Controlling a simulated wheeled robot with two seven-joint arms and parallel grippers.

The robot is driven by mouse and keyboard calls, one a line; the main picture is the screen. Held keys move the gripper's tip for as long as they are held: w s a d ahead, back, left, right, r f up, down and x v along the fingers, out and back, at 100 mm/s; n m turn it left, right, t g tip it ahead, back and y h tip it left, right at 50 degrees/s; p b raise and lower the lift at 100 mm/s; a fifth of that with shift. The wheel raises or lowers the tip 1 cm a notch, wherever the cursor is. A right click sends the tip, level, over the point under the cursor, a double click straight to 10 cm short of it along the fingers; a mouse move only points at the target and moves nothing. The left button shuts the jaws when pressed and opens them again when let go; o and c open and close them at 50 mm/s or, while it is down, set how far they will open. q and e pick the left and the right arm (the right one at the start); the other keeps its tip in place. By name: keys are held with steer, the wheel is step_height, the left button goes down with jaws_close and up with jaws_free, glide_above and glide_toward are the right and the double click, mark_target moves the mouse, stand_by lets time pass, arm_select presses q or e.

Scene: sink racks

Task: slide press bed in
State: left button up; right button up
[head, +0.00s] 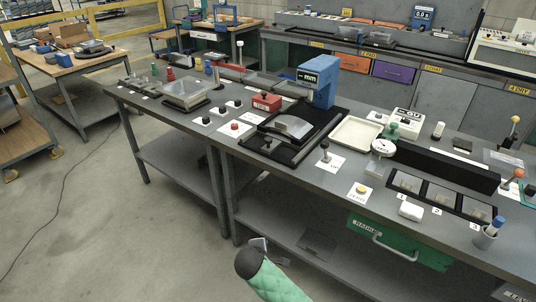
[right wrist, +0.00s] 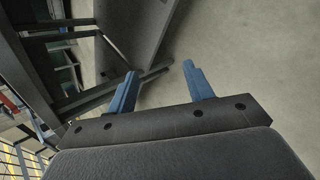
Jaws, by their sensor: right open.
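The blue press (head: 316,75) with a small display stands towards the back of the long grey bench in the head view. Its black base (head: 318,137) runs forward from it towards the front edge. A bed with a bright metal plate (head: 292,127) sits on the base, in front of the press column. My right arm, green with a black joint, comes in at the bottom, in front of the bench and apart from the press. My right gripper (right wrist: 160,82) is open and empty in the right wrist view, above the floor. My left gripper is not in view.
A red box (head: 266,102) and several knobs stand left of the press. A cream tray (head: 356,134), a dial gauge (head: 383,147) and a long black block (head: 447,167) stand to the right. A green drawer (head: 398,243) hangs below the top. Open floor lies in front.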

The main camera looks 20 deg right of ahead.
steer(key=w+d+r+n+t+h+p, duration=0.15)
steer(key=w+r+n, duration=0.3)
steer(key=w, duration=0.45)
steer(key=w+d+r+n+t+h, duration=0.2)
steer(key=w+r+n+t, duration=0.1)
steer(key=w+r, duration=0.4)
steer(key=n+t+h+p, duration=0.2)
steer(key=n+t+h, duration=0.1)
steer(key=n, duration=0.3)
glide_toward(267, 142)
steer(key=x, duration=0.4)
steer(key=shift+w+d, duration=0.1)
steer(key=p+x, duration=0.2)
steer(key=x, duration=0.4)
steer(key=shift+w+f, duration=0.1)
steer(key=shift+w, duration=0.05)
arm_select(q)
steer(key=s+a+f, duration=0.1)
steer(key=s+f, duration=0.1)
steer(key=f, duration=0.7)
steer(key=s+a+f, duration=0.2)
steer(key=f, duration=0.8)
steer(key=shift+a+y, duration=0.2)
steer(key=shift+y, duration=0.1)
arm_select(e)
steer(key=shift+w+d+f, duration=0.1)
steer(key=shift+w+d, duration=0.3)
steer(key=shift+w, duration=0.1)
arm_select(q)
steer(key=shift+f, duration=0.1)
